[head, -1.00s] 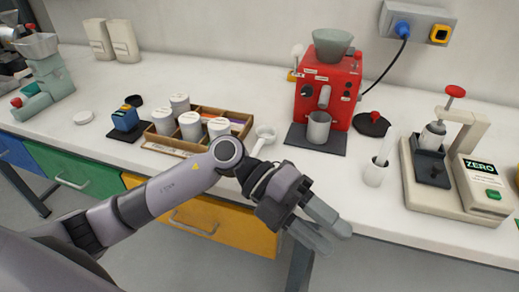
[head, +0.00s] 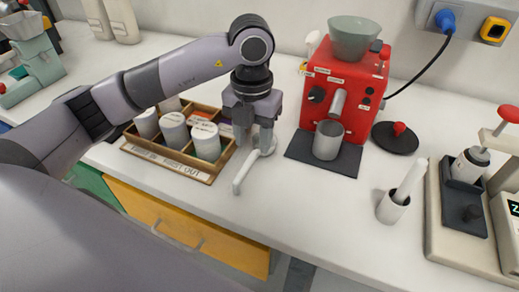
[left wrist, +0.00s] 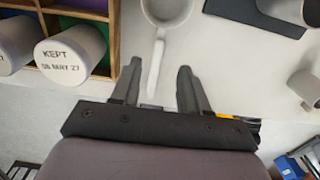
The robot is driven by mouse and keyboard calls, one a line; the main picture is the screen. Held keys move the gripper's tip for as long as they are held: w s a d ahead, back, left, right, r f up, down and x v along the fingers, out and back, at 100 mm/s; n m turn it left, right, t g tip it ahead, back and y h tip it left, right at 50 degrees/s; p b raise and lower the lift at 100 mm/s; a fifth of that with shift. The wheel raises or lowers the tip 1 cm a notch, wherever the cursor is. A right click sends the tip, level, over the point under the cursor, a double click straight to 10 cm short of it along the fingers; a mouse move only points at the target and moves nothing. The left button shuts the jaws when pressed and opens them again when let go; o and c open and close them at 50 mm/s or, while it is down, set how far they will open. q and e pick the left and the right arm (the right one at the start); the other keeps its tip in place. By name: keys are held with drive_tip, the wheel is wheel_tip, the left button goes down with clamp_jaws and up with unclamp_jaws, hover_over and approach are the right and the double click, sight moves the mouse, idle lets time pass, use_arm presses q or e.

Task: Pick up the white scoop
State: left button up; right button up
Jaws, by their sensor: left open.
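The white scoop (head: 243,174) lies on the white counter, right of the wooden tray, with its handle pointing toward the front edge. My left gripper (head: 254,140) points down over it, partly hiding its bowl. In the left wrist view the scoop's bowl (left wrist: 167,10) is at the top, and its handle runs down between the two open fingers (left wrist: 159,68) of my left gripper. The fingers appear apart from the handle on both sides. My right gripper is not in view.
The wooden tray (head: 170,160) with several white-lidded jars stands close left of the gripper. A red coffee machine (head: 345,95) with a metal cup (head: 327,140) stands to the right. A white holder (head: 392,207) and a scale (head: 470,235) are further right. The counter in front of the machine is clear.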

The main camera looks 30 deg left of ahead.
sight(250, 159)
use_arm(q)
drive_tip(key=f, duration=0.2)
drive_tip(key=s+f+p, duration=0.1)
drive_tip(key=f, duration=0.2)
drive_tip(key=shift+a+f, duration=0.15)
drive_tip(key=shift+f, duration=0.5)
clamp_jaws()
